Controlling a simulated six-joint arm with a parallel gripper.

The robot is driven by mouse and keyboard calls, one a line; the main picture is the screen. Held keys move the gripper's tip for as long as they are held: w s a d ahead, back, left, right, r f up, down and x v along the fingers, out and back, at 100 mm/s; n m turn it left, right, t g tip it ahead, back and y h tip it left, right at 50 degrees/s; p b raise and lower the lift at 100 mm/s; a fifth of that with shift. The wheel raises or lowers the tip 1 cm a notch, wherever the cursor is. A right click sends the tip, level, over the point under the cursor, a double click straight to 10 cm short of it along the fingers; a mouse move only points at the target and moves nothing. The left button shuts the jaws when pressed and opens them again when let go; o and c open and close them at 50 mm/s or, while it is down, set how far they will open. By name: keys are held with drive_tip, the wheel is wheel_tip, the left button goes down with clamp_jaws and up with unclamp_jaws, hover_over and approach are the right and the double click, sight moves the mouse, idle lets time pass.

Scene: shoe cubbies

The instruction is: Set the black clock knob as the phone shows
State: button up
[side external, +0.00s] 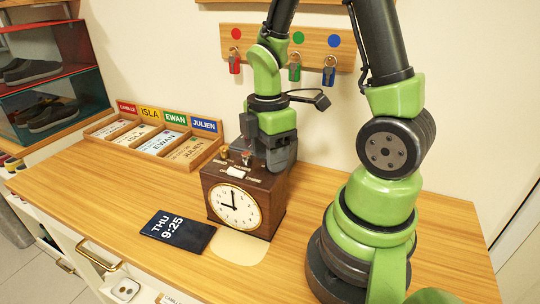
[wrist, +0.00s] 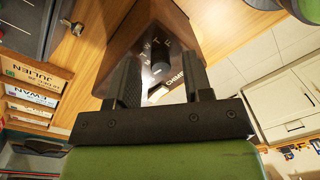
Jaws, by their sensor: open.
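The clock (side external: 251,184) is a brown wooden box with a white face, whose hands read about 9:00. The phone (side external: 178,231) lies flat on the table left of the clock, its dark screen reading THU 9:25. In the wrist view my gripper (wrist: 160,77) is open, one finger on each side of the knob; contact is unclear.
A wooden tray of name cards (side external: 152,140) stands at the back left. A key rack (side external: 290,42) hangs on the wall behind. Shoe cubbies (side external: 45,75) are at the far left. A pale mat (side external: 239,248) lies before the clock. The table's front left is clear.

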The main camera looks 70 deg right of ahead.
drive_tip(key=shift+f, duration=0.4)
drive_tip(key=shift+c, duration=0.2)
clamp_jaws()
